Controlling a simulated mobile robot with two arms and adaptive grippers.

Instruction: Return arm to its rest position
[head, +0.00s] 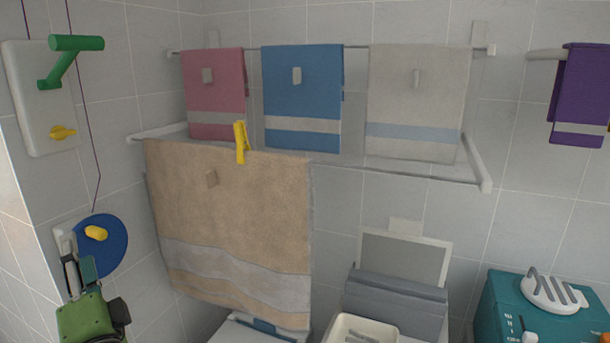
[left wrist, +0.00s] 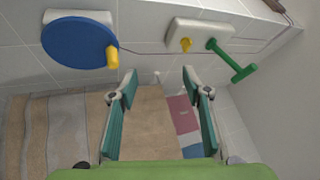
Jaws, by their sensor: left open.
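My left gripper (head: 80,272), with a green body and dark fingers, is at the lower left of the head view. It is in front of the tiled wall, just below the blue disc (head: 100,246) with its yellow knob (head: 96,233). In the left wrist view my left gripper's two fingers (left wrist: 161,86) are spread apart with nothing held between them. The blue disc also shows at the upper left there (left wrist: 78,42). My right gripper is not in view.
A white panel (head: 30,100) with a green handle (head: 72,58) is above the disc. A large beige towel (head: 230,220) hangs right of the gripper with a yellow clip (head: 240,142). Pink (head: 215,90), blue (head: 302,95) and cream (head: 415,100) towels hang behind.

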